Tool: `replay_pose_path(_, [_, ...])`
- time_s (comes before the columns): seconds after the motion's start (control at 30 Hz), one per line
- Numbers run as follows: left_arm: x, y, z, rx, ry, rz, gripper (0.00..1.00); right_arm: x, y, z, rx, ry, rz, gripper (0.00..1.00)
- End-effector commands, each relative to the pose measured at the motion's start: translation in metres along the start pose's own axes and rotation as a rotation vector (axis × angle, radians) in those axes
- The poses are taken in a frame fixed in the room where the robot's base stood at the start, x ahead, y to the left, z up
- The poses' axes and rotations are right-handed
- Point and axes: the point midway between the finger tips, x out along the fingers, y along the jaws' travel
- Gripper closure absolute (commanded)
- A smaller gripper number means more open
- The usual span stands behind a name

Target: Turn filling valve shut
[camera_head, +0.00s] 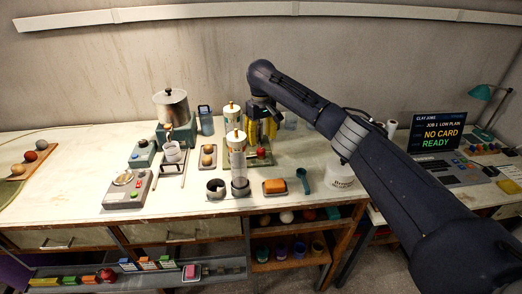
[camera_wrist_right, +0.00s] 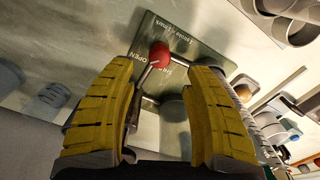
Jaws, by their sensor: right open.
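The valve shows in the right wrist view as a red ball knob (camera_wrist_right: 159,54) on a thin metal lever, over a dark green plate (camera_wrist_right: 205,50) with white lettering that includes "OPEN". In the head view, a small red knob (camera_head: 261,153) shows on the dark base below my right gripper (camera_head: 263,132). In the wrist view, my right gripper (camera_wrist_right: 163,75) is open, its two yellow fingers apart on either side of the lever. The knob lies just past the fingertips, and I see no finger touching it. The valve body is partly hidden. My left gripper is not in view.
White canisters with orange knobs (camera_head: 235,141) stand close left of my right gripper. A clear cylinder (camera_head: 238,164), an orange block on a tray (camera_head: 275,187) and a teal scoop (camera_head: 303,180) are in front. A metal pot (camera_head: 172,106) stands farther left.

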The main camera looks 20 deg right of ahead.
Motion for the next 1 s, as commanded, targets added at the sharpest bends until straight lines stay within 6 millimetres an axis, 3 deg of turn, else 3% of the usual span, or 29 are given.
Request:
replay_pose_path(0.1, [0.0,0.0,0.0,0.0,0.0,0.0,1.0,0.021,0.0,0.001,0.002,-0.002,-0.001,0.49])
replay_pose_path(0.4, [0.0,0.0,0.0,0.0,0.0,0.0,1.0,0.051,0.0,0.0,0.002,0.0,-0.001,0.49])
replay_pose_path(0.93, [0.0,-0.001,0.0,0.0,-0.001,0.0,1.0,0.06,0.0,0.0,0.0,0.0,0.001,0.48])
replay_pose_path(1.0, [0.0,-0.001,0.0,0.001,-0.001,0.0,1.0,0.06,0.0,0.0,0.0,0.0,0.001,0.56])
